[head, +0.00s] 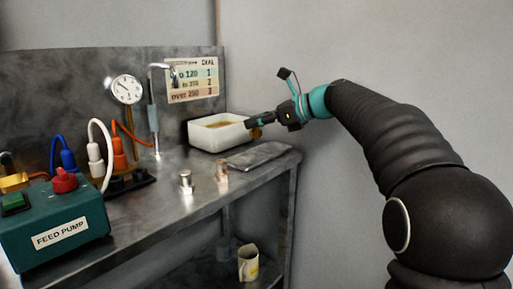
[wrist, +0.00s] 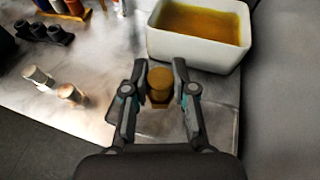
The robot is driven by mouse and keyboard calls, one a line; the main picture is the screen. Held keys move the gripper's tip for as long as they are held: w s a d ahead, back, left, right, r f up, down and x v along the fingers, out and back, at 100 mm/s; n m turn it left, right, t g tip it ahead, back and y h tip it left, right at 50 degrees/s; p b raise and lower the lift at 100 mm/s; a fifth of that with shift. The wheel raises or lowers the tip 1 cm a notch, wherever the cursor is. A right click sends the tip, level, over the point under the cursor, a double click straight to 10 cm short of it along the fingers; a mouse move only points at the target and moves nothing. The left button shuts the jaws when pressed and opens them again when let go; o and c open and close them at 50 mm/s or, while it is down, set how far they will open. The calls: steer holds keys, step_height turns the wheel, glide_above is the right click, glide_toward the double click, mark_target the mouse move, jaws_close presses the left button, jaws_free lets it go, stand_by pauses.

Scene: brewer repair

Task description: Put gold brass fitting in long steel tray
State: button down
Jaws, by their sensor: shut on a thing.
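My gripper (head: 256,125) is shut on the gold brass fitting (wrist: 160,78), which sits upright between the two fingers in the wrist view. In the head view the fitting (head: 255,133) shows small and dark gold below the fingertips. The long steel tray (head: 258,155) is a shallow grey tray on the right end of the bench. In the wrist view the tray (wrist: 217,125) lies below the gripper, partly hidden by the fingers and the fitting. The fitting appears to be held above the tray, near its far side; the exact height is unclear.
A white basin (head: 194,133) of amber liquid stands just behind the tray, close to my gripper. A silver fitting (head: 186,183) and a copper-coloured fitting (head: 222,171) stand left of the tray. The feed pump (head: 58,225) is at the front left. A mug (head: 247,264) sits on the lower shelf.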

steer(key=shift+f+b, duration=0.5)
steer(key=shift+f, duration=2.45)
steer(key=c, duration=0.9)
jaws_free()
steer(key=shift+f, duration=0.1)
steer(key=shift+c, duration=0.2)
steer(key=v, duration=1.2)
